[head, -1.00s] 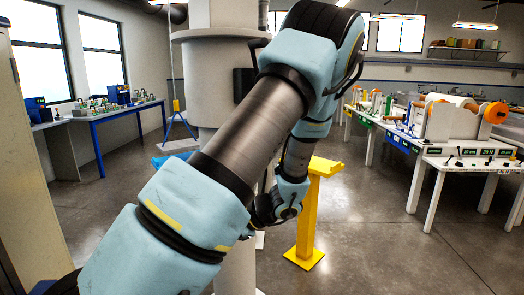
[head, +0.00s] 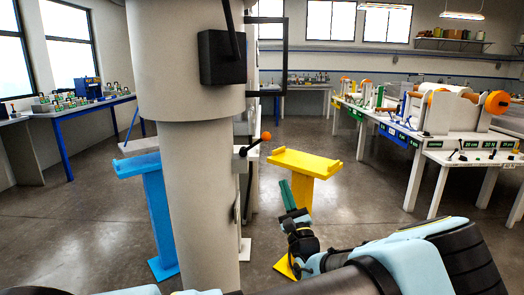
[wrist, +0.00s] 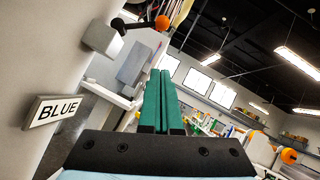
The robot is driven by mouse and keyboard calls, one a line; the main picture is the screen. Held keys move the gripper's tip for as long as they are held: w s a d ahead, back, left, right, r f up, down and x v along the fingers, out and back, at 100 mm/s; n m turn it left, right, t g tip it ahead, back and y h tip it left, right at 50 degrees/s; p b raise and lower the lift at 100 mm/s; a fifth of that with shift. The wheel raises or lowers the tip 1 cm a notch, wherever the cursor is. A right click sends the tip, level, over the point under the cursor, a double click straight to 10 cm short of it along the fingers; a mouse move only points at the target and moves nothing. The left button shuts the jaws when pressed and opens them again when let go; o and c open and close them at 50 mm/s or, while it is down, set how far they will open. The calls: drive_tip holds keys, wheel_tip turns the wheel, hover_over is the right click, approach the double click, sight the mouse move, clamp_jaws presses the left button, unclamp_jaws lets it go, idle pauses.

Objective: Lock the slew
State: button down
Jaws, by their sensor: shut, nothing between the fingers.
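A pale column (head: 200,190) stands left of centre in the head view. A short black lever with an orange knob (head: 266,136) sticks out of its right side, from a grey mount (head: 243,153), tilted up to the right. The knob also shows at the top of the wrist view (wrist: 162,23), with the mount (wrist: 102,38) to its left. My gripper (head: 283,186) has teal fingers, closed together and empty. It points up, below and slightly right of the knob in the head view, apart from it. The wrist view shows the fingers (wrist: 161,74) side by side.
A yellow stand (head: 304,164) is behind my gripper, and a blue stand (head: 160,220) is left of the column. A "BLUE" sign (wrist: 54,111) is on the column. A black box (head: 221,57) sits higher up. White benches (head: 430,145) line the right; open floor lies between.

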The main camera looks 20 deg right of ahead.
sight(256, 143)
idle(0.3)
drive_tip(key=s+a+r+p+x, duration=0.1)
drive_tip(key=p+x, duration=0.5)
drive_tip(key=x, duration=0.6)
drive_tip(key=shift+w+a+r, duration=0.2)
drive_tip(key=shift+w+r, duration=0.15)
drive_tip(key=shift+r, duration=0.45)
drive_tip(key=shift+r+n, duration=0.1)
drive_tip(key=shift+n, duration=0.3)
